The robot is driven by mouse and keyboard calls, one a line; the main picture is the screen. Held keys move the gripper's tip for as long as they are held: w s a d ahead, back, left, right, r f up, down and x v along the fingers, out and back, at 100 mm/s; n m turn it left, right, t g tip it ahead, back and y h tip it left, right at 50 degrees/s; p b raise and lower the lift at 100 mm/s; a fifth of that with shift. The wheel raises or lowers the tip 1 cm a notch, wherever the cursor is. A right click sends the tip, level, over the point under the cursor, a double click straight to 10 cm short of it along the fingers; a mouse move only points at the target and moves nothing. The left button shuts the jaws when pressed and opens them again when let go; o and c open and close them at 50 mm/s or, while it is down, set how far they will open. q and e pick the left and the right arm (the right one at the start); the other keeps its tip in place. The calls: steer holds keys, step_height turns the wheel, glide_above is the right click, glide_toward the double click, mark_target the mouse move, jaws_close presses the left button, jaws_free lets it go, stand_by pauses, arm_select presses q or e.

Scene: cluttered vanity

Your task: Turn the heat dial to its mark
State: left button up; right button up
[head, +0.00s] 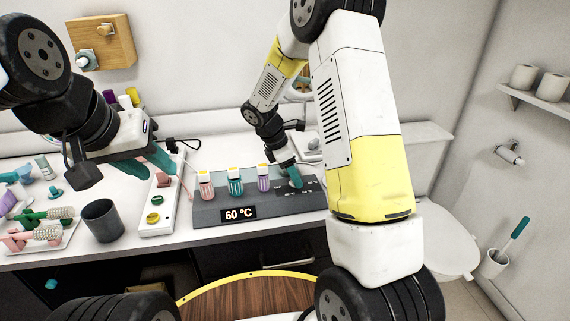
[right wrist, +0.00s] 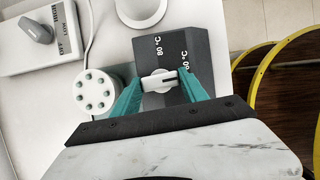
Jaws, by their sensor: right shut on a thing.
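The heat dial (right wrist: 158,81) is a small white knob with a dark line, set on a dark grey panel in the right wrist view. White temperature labels are printed on the panel beside it. My right gripper (right wrist: 160,86) has its teal fingers on both sides of the dial and is shut on it. In the head view my right gripper (head: 294,177) reaches down to the right part of the grey heater unit (head: 215,190), hiding the dial. The unit's display (head: 239,213) reads 60 °C. My left gripper (head: 150,158) is open above the counter at left, apart from the unit.
Three striped rollers, pink (head: 206,184), teal (head: 235,182) and purple (head: 264,179), stand in the unit. A white strip with coloured buttons (head: 155,217) and a grey cup (head: 102,220) are left of it. Brushes (head: 45,233) lie further left.

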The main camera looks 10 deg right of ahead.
steer(key=m+g, duration=0.1)
steer(key=m, duration=0.2)
steer(key=shift+w+m, duration=0.15)
steer(key=shift+m, duration=0.25)
steer(key=m+g, duration=0.1)
steer(key=m, duration=0.1)
steer(key=m+g+y, duration=0.1)
steer(key=m, duration=0.1)
steer(key=shift+w+d+m, duration=0.1)
steer(key=shift+m, duration=0.2)
steer(key=m+g+y, duration=0.1)
steer(key=m, duration=0.3)
steer(key=shift+w+d, duration=0.1)
steer(key=m+y, duration=0.1)
steer(key=m, duration=0.3)
steer(key=shift+m+g+y, duration=0.3)
steer(key=shift+g+y, duration=0.1)
steer(key=o, duration=1.4)
steer(key=shift+r, duration=0.15)
